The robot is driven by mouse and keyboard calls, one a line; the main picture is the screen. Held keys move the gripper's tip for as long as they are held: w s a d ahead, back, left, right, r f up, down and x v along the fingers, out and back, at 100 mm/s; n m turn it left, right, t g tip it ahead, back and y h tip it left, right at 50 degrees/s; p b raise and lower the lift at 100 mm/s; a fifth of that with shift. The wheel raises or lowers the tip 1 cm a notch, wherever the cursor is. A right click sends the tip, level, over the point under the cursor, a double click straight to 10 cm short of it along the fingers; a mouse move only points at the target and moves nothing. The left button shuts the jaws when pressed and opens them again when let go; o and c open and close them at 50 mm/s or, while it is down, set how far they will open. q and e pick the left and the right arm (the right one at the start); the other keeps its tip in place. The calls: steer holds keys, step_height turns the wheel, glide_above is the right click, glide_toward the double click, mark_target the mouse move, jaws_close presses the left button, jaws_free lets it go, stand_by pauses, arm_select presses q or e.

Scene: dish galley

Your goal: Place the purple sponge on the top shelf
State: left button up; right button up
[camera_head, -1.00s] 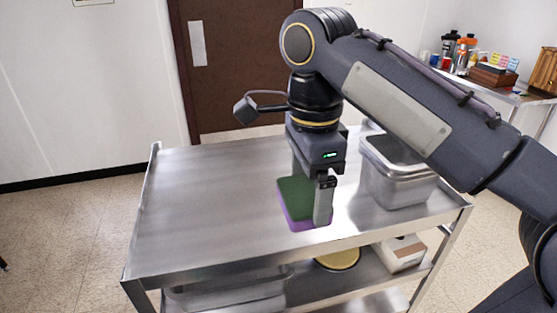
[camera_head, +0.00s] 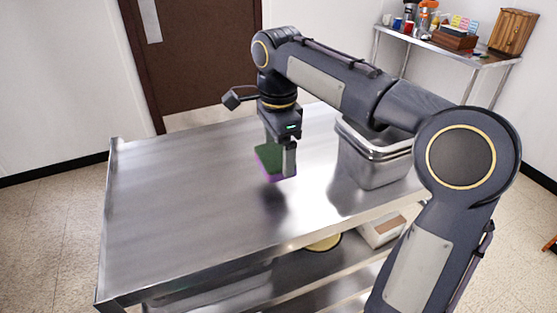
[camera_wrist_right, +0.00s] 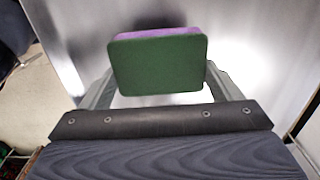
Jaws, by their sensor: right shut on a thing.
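The purple sponge (camera_head: 267,161) has a dark green top face and a purple lower layer. My right gripper (camera_head: 280,160) is shut on it from above, over the cart's steel top shelf (camera_head: 185,215). A dark reflection lies on the steel below the sponge, and the sponge looks a little above the surface; I cannot tell the exact gap. In the right wrist view the sponge (camera_wrist_right: 158,65) sits between the two fingers, green face toward the camera with a purple edge behind. My left gripper is not in view.
Steel pans (camera_head: 375,155) stand on the top shelf right of the gripper. Lower shelves hold a yellow round item (camera_head: 324,243) and a white box (camera_head: 382,230). The left part of the top shelf is clear. A side table (camera_head: 460,47) with bottles stands at the back right.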

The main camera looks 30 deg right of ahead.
mark_target(279, 162)
steer(key=shift+w+d+f, duration=0.2)
steer(key=shift+w+f, duration=0.2)
steer(key=shift+f, duration=0.15)
steer(key=shift+w+d+f, duration=0.1)
steer(key=shift+f, duration=0.8)
steer(key=shift+w+d+f, duration=0.1)
steer(key=shift+f, duration=0.8)
steer(key=shift+f, duration=0.2)
steer(key=o, duration=0.8)
steer(key=shift+r, duration=0.3)
step_height(279, 162, up, 12)
steer(key=shift+f+p, duration=0.1)
steer(key=shift+p, duration=0.55)
steer(key=shift+s, duration=0.1)
